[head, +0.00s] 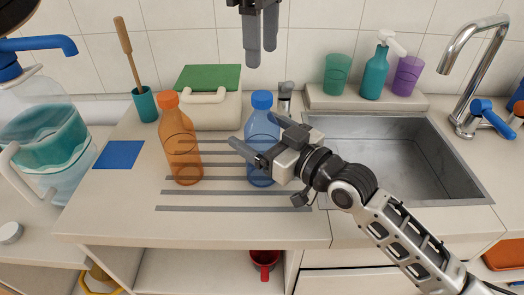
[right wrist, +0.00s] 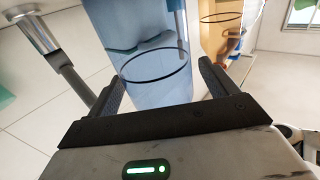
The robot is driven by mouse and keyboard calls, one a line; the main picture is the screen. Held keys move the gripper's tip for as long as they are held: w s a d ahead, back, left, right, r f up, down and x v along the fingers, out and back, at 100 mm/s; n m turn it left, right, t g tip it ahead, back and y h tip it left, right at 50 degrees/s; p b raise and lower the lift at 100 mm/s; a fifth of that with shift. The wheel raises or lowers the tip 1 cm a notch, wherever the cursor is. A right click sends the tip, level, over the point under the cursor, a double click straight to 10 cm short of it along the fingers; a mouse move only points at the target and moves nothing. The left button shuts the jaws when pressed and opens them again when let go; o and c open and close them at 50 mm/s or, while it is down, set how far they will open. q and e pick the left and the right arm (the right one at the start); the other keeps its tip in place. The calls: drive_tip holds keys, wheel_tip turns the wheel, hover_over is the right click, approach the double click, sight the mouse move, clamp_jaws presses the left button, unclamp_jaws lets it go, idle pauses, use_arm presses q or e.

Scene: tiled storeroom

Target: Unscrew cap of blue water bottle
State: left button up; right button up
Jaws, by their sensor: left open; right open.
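The blue water bottle (head: 262,124) stands upright on the counter, with its blue cap (head: 262,99) on top. My right gripper (head: 247,135) is open at the bottle's body, below the cap, and partly hides it in the head view. In the right wrist view the blue bottle (right wrist: 150,75) lies between the two spread fingers; contact cannot be told. My left gripper (head: 262,42) hangs above and behind the bottle, fingers pointing down, open and empty, apart from the cap.
An orange bottle (head: 182,145) stands left of the blue one, on the grey strips. Behind are a container with a green lid (head: 208,78) and a teal cup (head: 145,104) with a brush. The sink (head: 400,160) is at right, a large water jug (head: 45,140) at left.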

sight(262, 95)
clamp_jaws()
use_arm(q)
drive_tip(key=m, duration=0.3)
drive_tip(key=shift+m, duration=0.4)
drive_tip(key=m, duration=0.4)
drive_tip(key=shift+d+m, duration=0.1)
drive_tip(key=shift+m, duration=0.3)
drive_tip(key=m, duration=0.4)
drive_tip(key=shift+m, duration=0.3)
drive_tip(key=m, duration=0.4)
drive_tip(key=shift+m, duration=0.4)
drive_tip(key=shift+f, duration=4)
